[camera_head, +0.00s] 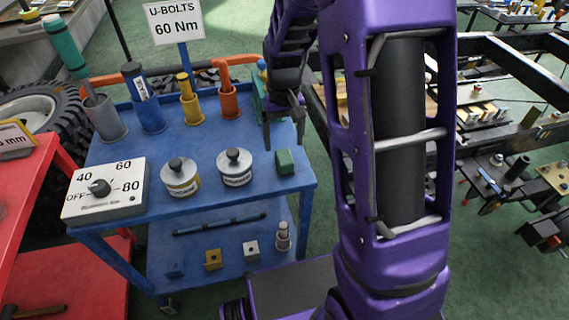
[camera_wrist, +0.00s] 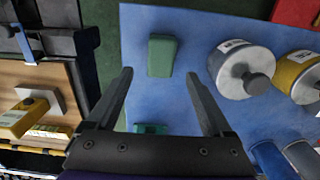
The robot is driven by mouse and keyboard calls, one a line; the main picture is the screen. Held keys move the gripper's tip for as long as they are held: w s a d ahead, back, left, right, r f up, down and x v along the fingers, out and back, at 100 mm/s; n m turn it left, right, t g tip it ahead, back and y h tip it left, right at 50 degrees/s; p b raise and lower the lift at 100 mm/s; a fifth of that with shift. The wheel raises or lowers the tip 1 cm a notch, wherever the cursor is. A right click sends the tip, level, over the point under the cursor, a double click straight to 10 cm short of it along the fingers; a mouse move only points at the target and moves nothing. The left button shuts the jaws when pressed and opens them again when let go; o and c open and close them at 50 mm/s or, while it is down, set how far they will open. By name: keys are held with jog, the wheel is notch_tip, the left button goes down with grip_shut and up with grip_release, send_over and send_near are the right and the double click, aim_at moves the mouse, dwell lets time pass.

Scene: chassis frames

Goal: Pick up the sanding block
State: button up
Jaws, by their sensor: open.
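The sanding block looks to be the small green block (camera_head: 285,161) lying on the blue cart top near its right edge. In the wrist view the green block (camera_wrist: 161,55) appears just beyond the fingertips, roughly centred between them. My gripper (camera_head: 283,128) is above the right side of the cart, pointing down, on the far side of the block in the head view. In the wrist view my gripper (camera_wrist: 159,76) is open, with its fingers wide apart and nothing between the tips.
Two lidded tins, one white (camera_head: 235,168) and one yellow (camera_head: 180,178), stand left of the block. A dial box (camera_head: 103,189) sits at the front left. Coloured holders (camera_head: 190,110) line the back. Another green object (camera_wrist: 151,128) lies nearer the gripper base. Blue surface around the block is clear.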

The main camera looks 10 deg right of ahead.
aim_at(285, 156)
jog(key=shift+s+f+b, duration=0.25)
jog(key=shift+f+b, duration=0.05)
jog(key=shift+f, duration=1.2)
jog(key=shift+s+f+b, duration=0.2)
jog(key=shift+f+b, duration=0.1)
jog(key=shift+f, duration=1.15)
grip_shut()
notch_tip(285, 156, up, 10)
jog(key=shift+r+p, duration=0.1)
jog(key=shift+p, duration=0.9)
